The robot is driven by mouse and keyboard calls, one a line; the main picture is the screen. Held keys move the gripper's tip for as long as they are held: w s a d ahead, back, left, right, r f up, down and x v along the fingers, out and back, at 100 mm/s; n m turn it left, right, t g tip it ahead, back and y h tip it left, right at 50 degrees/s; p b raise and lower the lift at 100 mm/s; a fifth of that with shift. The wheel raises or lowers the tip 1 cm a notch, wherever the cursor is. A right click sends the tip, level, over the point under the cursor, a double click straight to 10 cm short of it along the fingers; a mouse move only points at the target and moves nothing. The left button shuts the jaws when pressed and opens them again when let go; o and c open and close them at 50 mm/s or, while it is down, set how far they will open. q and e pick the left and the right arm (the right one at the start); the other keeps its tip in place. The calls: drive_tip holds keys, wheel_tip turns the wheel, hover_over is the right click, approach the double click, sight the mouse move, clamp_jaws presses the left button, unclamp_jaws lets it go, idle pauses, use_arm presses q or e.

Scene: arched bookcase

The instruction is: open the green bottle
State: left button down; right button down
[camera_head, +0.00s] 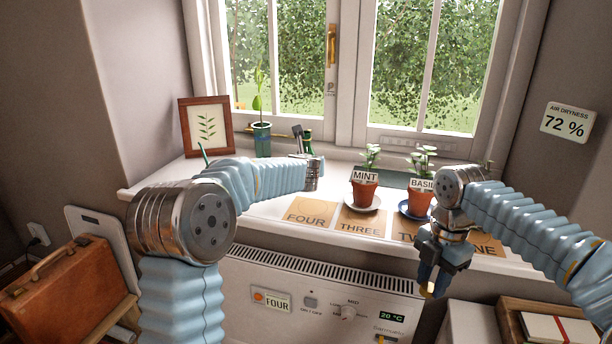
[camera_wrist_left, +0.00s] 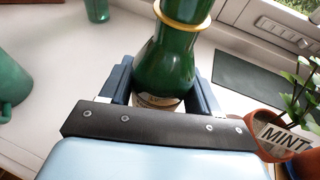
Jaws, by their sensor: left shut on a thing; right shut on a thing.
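The green bottle (camera_wrist_left: 165,65) stands on the windowsill with a gold ring round its neck. In the left wrist view it is between the dark blue fingers of my left gripper (camera_wrist_left: 161,78), which is shut on it. The bottle's top is cut off there. In the head view only a bit of the green bottle (camera_head: 308,138) shows behind my left wrist, which hides those fingers. My right gripper (camera_head: 430,284) points down in front of the sill, apart from the bottle. It is shut on a small yellowish thing, mostly hidden by the jaws.
Potted plants marked MINT (camera_head: 364,193) and BASIL (camera_head: 419,203) stand on saucers right of the bottle. Numbered cards (camera_head: 310,212) lie along the sill's front. A picture frame (camera_head: 206,127) and a plant in a glass (camera_head: 261,140) stand left. A heater (camera_head: 320,285) is below.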

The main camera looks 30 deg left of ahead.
sight(319, 192)
use_arm(q)
drive_tip(key=shift+w+a+f, duration=0.15)
drive_tip(key=shift+w+f, duration=0.05)
drive_tip(key=shift+f, duration=0.05)
drive_tip(key=f, duration=0.2)
drive_tip(key=shift+w+a+f, duration=0.15)
drive_tip(key=shift+w+f, duration=0.1)
drive_tip(key=shift+f, duration=0.55)
drive_tip(key=shift+f+b, duration=0.55)
drive_tip(key=shift+b, duration=0.05)
drive_tip(key=shift+c, duration=1.2)
unclamp_jaws()
